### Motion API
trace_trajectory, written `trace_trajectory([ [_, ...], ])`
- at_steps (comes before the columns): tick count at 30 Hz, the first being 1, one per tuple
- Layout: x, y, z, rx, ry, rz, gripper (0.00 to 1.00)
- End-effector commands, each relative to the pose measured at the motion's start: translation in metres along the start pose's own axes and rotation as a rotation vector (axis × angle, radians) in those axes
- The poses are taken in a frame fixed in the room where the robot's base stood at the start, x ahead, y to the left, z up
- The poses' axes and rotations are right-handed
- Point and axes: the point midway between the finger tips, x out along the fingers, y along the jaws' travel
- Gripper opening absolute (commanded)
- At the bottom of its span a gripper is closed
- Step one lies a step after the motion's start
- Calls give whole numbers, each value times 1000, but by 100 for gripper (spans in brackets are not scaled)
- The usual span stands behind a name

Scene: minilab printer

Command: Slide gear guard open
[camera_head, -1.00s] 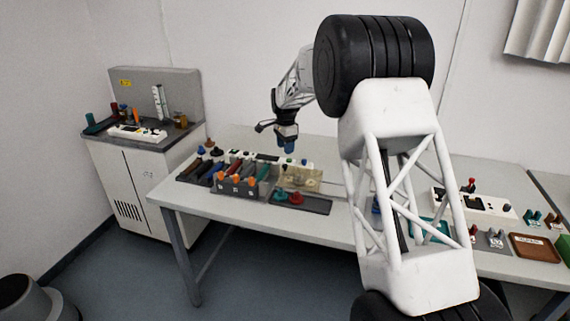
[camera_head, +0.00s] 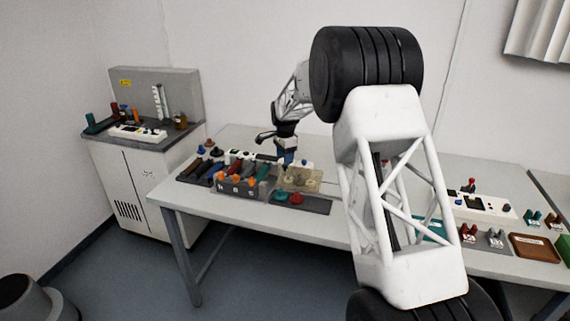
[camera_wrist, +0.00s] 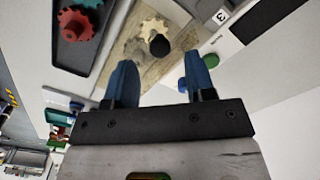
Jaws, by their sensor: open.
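The gear guard (camera_head: 295,179) is a see-through yellowish cover on the table, with pale gears showing through it. In the wrist view the guard (camera_wrist: 176,69) lies just beyond my fingertips, with a round black knob (camera_wrist: 159,45) on it. My gripper (camera_head: 286,158) is above the guard's back edge in the head view. In the wrist view my gripper (camera_wrist: 160,78) is open, its two blue fingers apart with the knob between and a little ahead of them. Nothing is held. Whether the fingers touch the guard cannot be told.
A dark tray (camera_head: 313,206) with red and teal gears lies in front of the guard. A grey rack (camera_head: 238,192) with orange-knobbed parts stands to its left. In the wrist view, a blue button (camera_wrist: 182,85) and a green button (camera_wrist: 211,60) sit beside the right finger.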

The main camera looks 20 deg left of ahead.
Motion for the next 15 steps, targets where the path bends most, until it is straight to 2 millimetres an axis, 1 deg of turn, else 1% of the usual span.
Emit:
trace_trajectory([
  [1, 7, 0, 0, 0, 0, 2, 50],
  [3, 15, 0, 0, 0, -1, 3, 50],
  [6, 24, 0, 0, 0, -1, 2, 50],
  [10, 30, 0, 0, 0, 0, 1, 50],
  [15, 32, 0, 0, 0, 0, 0, 50],
])
